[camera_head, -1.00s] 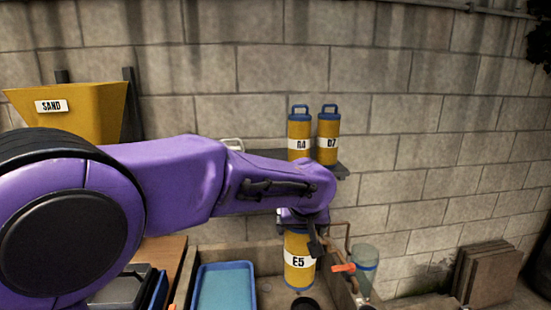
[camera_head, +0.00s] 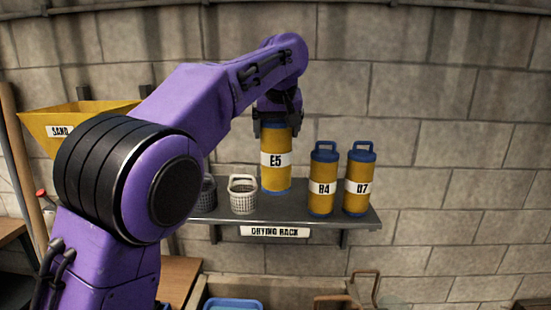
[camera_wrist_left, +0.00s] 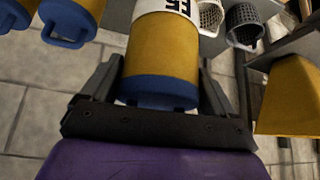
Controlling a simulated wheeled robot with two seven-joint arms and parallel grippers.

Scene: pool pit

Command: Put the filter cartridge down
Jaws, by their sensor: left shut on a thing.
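The filter cartridge (camera_head: 276,178), a yellow cylinder with blue ends labelled E5, hangs upright from my left gripper (camera_head: 276,128). The gripper is shut on its top end, and its fingers stand either side of the blue cap in the left wrist view (camera_wrist_left: 160,92). The cartridge is over the back part of the drying rack shelf (camera_head: 290,217), between a basket and cartridge B4. I cannot tell whether its base touches the shelf. My right gripper is not in view.
Cartridges B4 (camera_head: 322,190) and D7 (camera_head: 359,190) stand on the shelf to the right. A grey basket (camera_head: 243,197) stands close on the left, with another partly hidden by my arm. The yellow sand hopper (camera_head: 75,125) is at far left. A stone wall is behind.

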